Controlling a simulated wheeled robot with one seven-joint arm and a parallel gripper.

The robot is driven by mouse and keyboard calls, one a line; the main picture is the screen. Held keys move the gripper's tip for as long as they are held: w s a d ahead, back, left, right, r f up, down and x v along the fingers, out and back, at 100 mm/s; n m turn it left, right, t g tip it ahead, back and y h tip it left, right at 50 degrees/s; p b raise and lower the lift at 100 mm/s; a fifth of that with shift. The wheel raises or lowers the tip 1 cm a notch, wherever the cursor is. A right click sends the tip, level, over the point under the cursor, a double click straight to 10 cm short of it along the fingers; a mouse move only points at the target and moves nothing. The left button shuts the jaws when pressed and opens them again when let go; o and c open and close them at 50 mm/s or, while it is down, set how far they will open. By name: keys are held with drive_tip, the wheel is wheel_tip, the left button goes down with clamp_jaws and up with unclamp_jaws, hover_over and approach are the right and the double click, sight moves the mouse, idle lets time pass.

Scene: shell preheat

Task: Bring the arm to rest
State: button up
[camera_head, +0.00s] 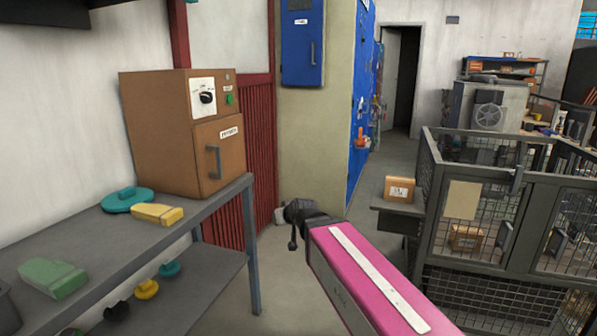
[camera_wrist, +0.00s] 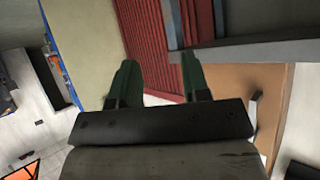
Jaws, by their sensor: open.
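My gripper (camera_wrist: 158,72) shows in the wrist view with its two green fingers apart and nothing between them. Red corrugated panelling and a strip of pale floor show beyond the fingers. In the head view my pink arm reaches forward from the lower right, and its dark end is over the floor to the right of the shelf. The fingers cannot be made out clearly there.
A grey shelf (camera_head: 131,238) holds a brown preheat oven (camera_head: 155,130), its door shut, and several coloured pieces. A blue wall cabinet (camera_head: 302,45) hangs behind. A wire-mesh cage (camera_head: 480,205) and a small boxed item (camera_head: 399,189) stand right. Floor lies between.

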drive_tip(key=s+d+f+m+g+h, duration=0.2)
drive_tip(key=s+d+f+g, duration=0.3)
drive_tip(key=d+f, duration=0.6)
drive_tip(key=s+d+f+m+g+h, duration=0.3)
drive_tip(key=s+d+f+g, duration=0.2)
drive_tip(key=d+f, duration=0.7)
drive_tip(key=s+d, duration=0.1)
drive_tip(key=d, duration=0.2)
drive_tip(key=shift+s+f+h, duration=0.25)
drive_tip(key=shift+s+h, duration=0.05)
drive_tip(key=shift+s, duration=0.1)
drive_tip(key=shift+o, duration=0.3)
